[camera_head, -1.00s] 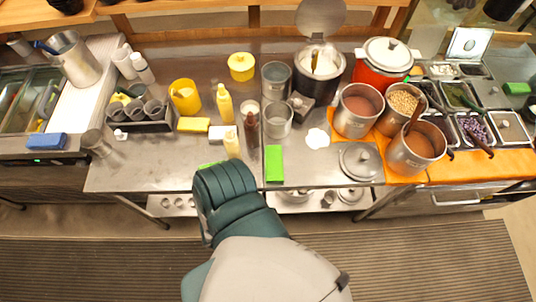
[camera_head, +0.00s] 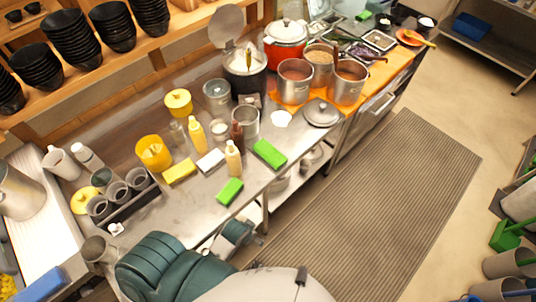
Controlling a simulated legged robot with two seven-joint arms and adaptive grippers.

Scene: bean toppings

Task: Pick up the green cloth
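Two bright green cloths lie flat and folded on the metal counter. One green cloth (camera_head: 270,153) is near the front edge, right of the brown bottle. The other green cloth (camera_head: 230,192) is closer to me at the front edge, below the cream-yellow bottle. A small green item (camera_head: 364,15) is far at the back right. Teal and grey parts of my own body cover the bottom of the view, apart from both cloths.
Yellow and white cloths (camera_head: 210,161), sauce bottles (camera_head: 234,157) and a yellow container (camera_head: 154,152) stand behind the cloths. Pots (camera_head: 295,82) stand further right. A cup rack (camera_head: 130,199) is at left. A striped floor mat (camera_head: 375,195) lies clear in front.

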